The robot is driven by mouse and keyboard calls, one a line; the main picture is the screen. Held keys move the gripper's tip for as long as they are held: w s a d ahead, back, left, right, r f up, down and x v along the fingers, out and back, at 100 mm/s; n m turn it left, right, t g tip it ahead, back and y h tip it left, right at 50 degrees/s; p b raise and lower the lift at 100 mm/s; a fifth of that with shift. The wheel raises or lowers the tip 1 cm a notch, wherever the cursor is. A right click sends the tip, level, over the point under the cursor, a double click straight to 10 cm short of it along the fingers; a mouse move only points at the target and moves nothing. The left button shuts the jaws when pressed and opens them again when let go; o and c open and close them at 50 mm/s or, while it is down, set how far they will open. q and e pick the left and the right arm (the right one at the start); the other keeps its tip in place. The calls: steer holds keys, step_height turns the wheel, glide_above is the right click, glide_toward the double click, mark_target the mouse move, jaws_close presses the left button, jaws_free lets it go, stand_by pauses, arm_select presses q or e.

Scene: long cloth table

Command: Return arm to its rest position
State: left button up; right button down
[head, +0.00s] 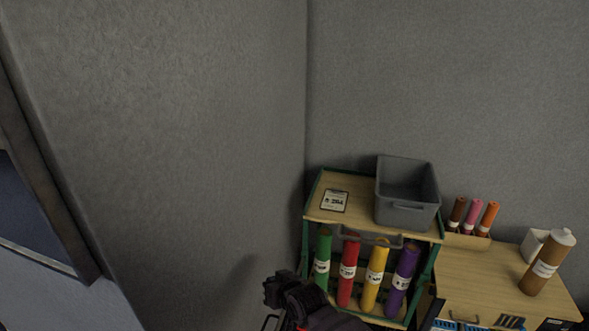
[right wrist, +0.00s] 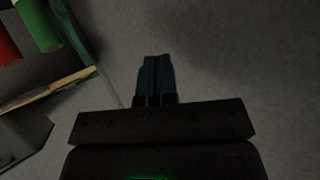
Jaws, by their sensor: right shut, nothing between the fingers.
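My right gripper (right wrist: 152,62) shows in the right wrist view with its two dark fingers together and nothing between them. It points at plain grey wall, with the rack and its rolls off to the left of the picture. In the head view, a dark part of one of my arms is at the bottom, just left of the rack. Its fingers cannot be made out there. My left gripper is not in view.
A green-framed rack (head: 351,214) holds a grey bin (head: 406,217), a label card (head: 334,201) and several coloured rolls (head: 375,277). A wooden cabinet (head: 480,272) with a brown bottle (head: 546,262) stands at right. Grey walls (head: 160,130) meet behind.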

steer(key=s+d+r+m+t+h+p, duration=0.1)
steer(key=s+d+r+t+h, duration=0.15)
steer(key=s+d, duration=0.65)
steer(key=s+d+r+t+h+p, duration=0.15)
steer(key=s+d+r, duration=0.35)
steer(key=d, duration=0.7)
steer(key=s+d+f+h, duration=0.1)
steer(key=s+d+f, duration=0.1)
steer(key=s+d, duration=0.2)
steer(key=s+d+f+m+g+h+p, duration=0.1)
steer(key=s+d+f, duration=0.1)
steer(key=s, duration=0.8)
steer(key=s+d+f+g+p, duration=0.1)
steer(key=s+d+f, duration=0.1)
steer(key=s+d, duration=0.3)
steer(key=s, duration=0.3)
steer(key=shift+d+f+m+h, duration=0.25)
steer(key=shift+d+m+h, duration=0.05)
steer(key=shift+d+h, duration=0.1)
steer(key=shift+a, duration=0.1)
